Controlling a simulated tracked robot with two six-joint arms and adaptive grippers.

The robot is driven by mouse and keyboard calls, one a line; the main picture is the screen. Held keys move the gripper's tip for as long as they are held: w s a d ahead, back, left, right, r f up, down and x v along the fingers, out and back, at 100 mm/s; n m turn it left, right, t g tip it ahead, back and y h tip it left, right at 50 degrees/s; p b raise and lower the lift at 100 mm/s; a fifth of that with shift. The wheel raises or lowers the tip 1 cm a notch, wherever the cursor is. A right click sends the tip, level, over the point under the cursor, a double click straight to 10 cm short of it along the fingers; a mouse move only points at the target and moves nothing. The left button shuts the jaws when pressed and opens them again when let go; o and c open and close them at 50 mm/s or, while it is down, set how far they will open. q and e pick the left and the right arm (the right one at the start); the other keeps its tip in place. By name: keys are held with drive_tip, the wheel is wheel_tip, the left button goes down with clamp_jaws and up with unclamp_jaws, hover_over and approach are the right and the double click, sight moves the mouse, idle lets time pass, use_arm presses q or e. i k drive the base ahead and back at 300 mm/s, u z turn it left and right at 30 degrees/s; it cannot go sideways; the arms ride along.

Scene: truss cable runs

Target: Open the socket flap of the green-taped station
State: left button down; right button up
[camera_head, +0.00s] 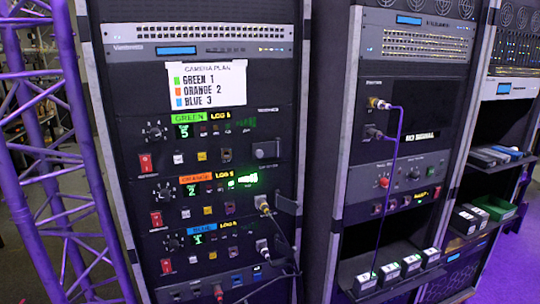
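The green-taped station (200,140) is the upper of three similar panels in the left rack. Its green tape (189,118) reads GREEN, beside a yellow LOG label. A grey socket flap (266,150) sits at its right end and looks closed flat over the socket. No cable is seen there. Below, the orange-taped station (200,190) has a plug (263,204) in its socket and its flap (287,205) stands out to the right. The blue-taped station (205,238) has a connector (262,246) at its right. Neither of my grippers shows.
A card (206,87) lists green 1, orange 2, blue 3. A dark cable hangs from the orange plug. The middle rack (405,130) carries a purple cable (396,150) down to a shelf of small boxes (390,270). A purple truss (60,150) stands at left.

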sight(264, 150)
drive_tip(key=i, duration=0.85)
drive_tip(key=u, duration=0.05)
